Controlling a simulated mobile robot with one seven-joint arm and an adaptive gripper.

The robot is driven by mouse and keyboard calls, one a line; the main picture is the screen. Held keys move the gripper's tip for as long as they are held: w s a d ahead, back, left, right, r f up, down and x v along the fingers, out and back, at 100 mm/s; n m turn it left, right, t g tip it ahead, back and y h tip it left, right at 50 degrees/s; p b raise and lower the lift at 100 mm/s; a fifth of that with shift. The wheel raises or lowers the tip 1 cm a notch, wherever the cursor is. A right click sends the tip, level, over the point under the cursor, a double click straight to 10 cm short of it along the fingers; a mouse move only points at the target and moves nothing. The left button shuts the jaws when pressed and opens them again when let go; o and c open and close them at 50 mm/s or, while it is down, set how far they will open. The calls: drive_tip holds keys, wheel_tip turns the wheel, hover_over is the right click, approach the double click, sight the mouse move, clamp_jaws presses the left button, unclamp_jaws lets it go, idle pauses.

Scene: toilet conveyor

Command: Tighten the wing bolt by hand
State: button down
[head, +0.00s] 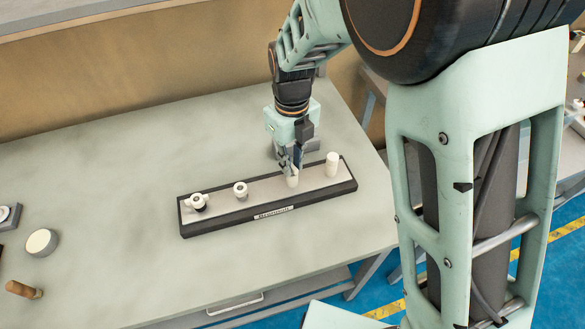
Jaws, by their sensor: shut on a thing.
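A long dark-edged board (263,216) with a pale top and a small label lies on the table and carries a row of white fittings. My gripper (291,169) points down over the third fitting from the left, a short white post (292,181). Its fingers are shut at the top of this post, on what I take to be the wing bolt. The fingers hide the bolt's wings, and its seating cannot be seen.
A round-topped piece (41,242) and a wooden handle (24,290) lie left on the grey table (110,200). A grey block stands behind my gripper.

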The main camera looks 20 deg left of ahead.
drive_tip(key=shift+r+m+p, duration=0.15)
drive_tip(key=shift+m+p, duration=1.25)
drive_tip(key=shift+m, duration=0.3)
drive_tip(key=shift+p, duration=0.45)
drive_tip(key=shift+m+p, duration=0.7)
drive_tip(key=shift+p, duration=0.2)
drive_tip(key=c, duration=2.2)
unclamp_jaws()
